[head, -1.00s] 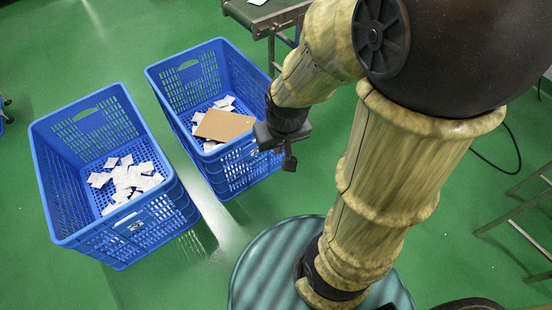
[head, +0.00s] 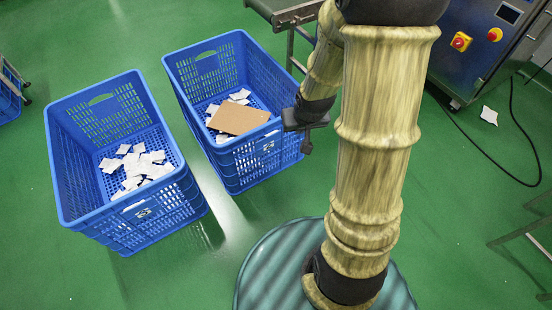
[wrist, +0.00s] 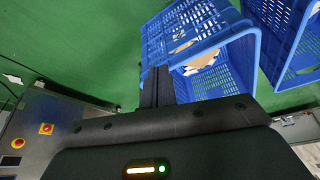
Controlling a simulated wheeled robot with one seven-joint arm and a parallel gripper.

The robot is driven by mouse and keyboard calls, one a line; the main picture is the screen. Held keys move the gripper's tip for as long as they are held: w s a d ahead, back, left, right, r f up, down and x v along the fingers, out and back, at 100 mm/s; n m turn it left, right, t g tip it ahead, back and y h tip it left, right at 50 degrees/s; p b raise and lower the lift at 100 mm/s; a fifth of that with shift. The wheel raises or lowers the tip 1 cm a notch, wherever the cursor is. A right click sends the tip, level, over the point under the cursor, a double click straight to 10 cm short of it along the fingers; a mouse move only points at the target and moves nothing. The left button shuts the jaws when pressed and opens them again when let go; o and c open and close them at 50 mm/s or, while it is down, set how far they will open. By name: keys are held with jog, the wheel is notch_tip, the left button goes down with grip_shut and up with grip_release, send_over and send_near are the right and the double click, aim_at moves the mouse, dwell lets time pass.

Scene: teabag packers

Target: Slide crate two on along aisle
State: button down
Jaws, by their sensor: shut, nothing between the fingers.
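Two blue slatted crates stand side by side on the floor in the head view; I see no number on either. The left crate (head: 62,165) holds scattered white teabag packets. The right crate (head: 172,72) holds white packets and a flat brown cardboard piece (head: 238,118). My gripper (head: 306,147) is shut and empty beside the right crate's near right corner; I cannot tell whether it touches. In the wrist view my gripper (wrist: 157,86) lies beside the rim of the nearer crate (wrist: 232,38), and the other crate (wrist: 290,40) shows behind it at right.
A conveyor end (head: 290,12) stands just behind the right crate. A steel machine (head: 490,45) with red and yellow buttons is at the upper right. A black cable (head: 500,165) and a white packet (head: 489,115) lie on the green floor. Floor in front of the crates is clear.

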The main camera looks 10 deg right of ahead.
jog(key=w+d+f+m+t+y+b, duration=0.1)
jog(key=w+d+f, duration=0.15)
jog(key=f, duration=0.35)
jog(key=w+d+f+t+b, duration=0.1)
jog(key=w+f, duration=0.3)
jog(key=f, duration=0.2)
jog(key=m+t+y+b, duration=0.5)
jog(key=m, duration=0.1)
send_near(272, 151)
jog(key=s+d, duration=0.2)
jog(key=s, duration=0.2)
jog(key=s+f+m+t+b, duration=0.2)
jog(key=s+f+m+t, duration=0.2)
jog(key=m+t, duration=0.2)
jog(key=shift+s+a+f, duration=0.25)
jog(key=shift+a+f, duration=0.05)
jog(key=shift+a, duration=0.15)
jog(key=shift+w, duration=0.1)
jog(key=b+x, duration=0.2)
jog(key=x, duration=0.2)
jog(key=b+x, duration=0.2)
jog(key=x, duration=0.2)
jog(key=b+x, duration=0.2)
jog(key=x, duration=0.2)
jog(key=shift+w+f+b, duration=0.25)
jog(key=shift+f+b, duration=0.05)
jog(key=shift+b, duration=0.1)
jog(key=shift+w+a+r, duration=0.2)
jog(key=shift+w+a, duration=0.05)
jog(key=shift+w, duration=0.4)
